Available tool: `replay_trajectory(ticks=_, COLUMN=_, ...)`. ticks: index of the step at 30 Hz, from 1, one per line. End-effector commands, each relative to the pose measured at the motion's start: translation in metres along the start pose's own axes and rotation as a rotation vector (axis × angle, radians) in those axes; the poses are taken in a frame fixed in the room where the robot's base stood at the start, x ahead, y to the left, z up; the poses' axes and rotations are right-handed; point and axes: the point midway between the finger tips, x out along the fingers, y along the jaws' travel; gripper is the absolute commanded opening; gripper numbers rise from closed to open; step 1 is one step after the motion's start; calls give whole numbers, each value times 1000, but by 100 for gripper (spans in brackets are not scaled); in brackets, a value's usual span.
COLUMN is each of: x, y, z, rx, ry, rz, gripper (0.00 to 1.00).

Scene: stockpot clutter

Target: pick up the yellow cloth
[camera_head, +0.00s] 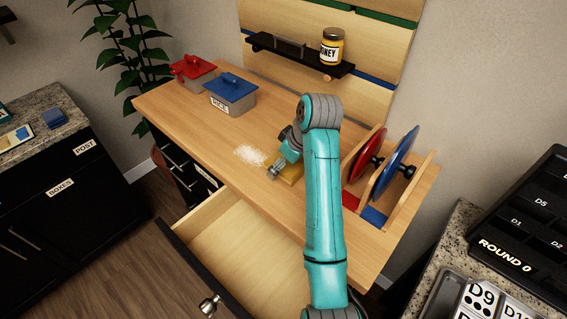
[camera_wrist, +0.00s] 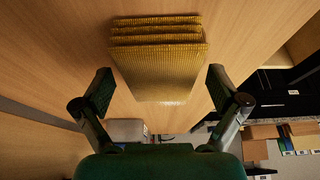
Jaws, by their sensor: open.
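The yellow cloth (camera_wrist: 160,65) is a folded, layered stack on the wooden counter. In the wrist view it sits ahead of and between the two fingers of my gripper (camera_wrist: 160,97). The fingers are open, one on each side of it, and I cannot tell whether either touches it. In the head view my gripper (camera_head: 278,165) is low over the counter, and only part of the cloth (camera_head: 291,174) shows; my arm hides the rest.
White grains (camera_head: 249,155) lie left of the cloth. A rack holds a red lid (camera_head: 365,156) and a blue lid (camera_head: 394,162) to the right. An open drawer (camera_head: 235,240) juts out in front.

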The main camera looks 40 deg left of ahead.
Motion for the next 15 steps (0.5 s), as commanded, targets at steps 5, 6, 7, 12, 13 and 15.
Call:
replay_trajectory(ticks=5, x=0, y=0, z=0, rx=0, ry=0, rz=0, gripper=97)
replay_trajectory(ticks=6, x=0, y=0, z=0, rx=0, ry=0, rz=0, gripper=97)
replay_trajectory(ticks=7, x=0, y=0, z=0, rx=0, ry=0, rz=0, gripper=97)
replay_trajectory(ticks=12, x=2, y=0, z=1, rx=0, ry=0, rz=0, gripper=97)
replay_trajectory(ticks=13, x=2, y=0, z=1, rx=0, ry=0, rz=0, gripper=97)
replay_trajectory(ticks=15, x=3, y=0, z=1, rx=0, ry=0, rz=0, gripper=97)
